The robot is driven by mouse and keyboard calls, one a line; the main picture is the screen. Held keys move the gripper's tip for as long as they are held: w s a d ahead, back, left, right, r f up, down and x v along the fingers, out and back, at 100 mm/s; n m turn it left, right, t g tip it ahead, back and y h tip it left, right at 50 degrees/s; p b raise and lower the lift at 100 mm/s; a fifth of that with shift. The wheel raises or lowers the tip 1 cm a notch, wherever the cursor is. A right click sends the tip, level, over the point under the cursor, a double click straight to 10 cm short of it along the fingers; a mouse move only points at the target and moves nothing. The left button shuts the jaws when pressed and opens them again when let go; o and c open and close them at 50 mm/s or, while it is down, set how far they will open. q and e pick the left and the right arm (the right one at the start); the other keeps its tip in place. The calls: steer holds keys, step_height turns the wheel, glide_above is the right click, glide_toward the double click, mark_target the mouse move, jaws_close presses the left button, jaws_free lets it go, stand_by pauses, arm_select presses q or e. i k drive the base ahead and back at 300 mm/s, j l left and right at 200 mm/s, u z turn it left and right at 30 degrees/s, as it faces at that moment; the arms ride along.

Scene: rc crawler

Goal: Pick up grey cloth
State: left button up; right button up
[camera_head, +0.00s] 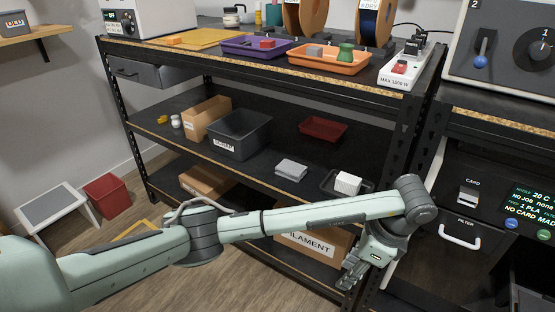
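A folded light grey cloth (291,168) lies flat on the middle shelf, between the dark grey bin and a small black tray. My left gripper (352,277) hangs from the end of the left arm, pointing down, in front of the shelf unit at lower right. It is lower than the cloth, to its right, and apart from it. Its fingers are small and dark here, so I cannot tell whether they are open. No held object shows. My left arm crosses in front of the lower shelf. My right gripper is out of view.
The middle shelf (268,178) also holds a cardboard box (206,117), a dark grey bin (240,136), a red tray (323,129) and a white block (347,183) in the black tray. The top shelf overhangs it. A control panel (490,215) stands at right.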

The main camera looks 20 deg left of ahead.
mark_target(294, 172)
steer(key=i+j, duration=0.35)
steer(key=j, duration=0.2)
steer(key=i+j, duration=0.35)
steer(key=j, duration=0.15)
steer(key=i+j, duration=0.3)
steer(key=j, duration=0.25)
steer(key=i+l+z, duration=0.1)
steer(key=l+z, duration=0.2)
steer(key=l, duration=0.3)
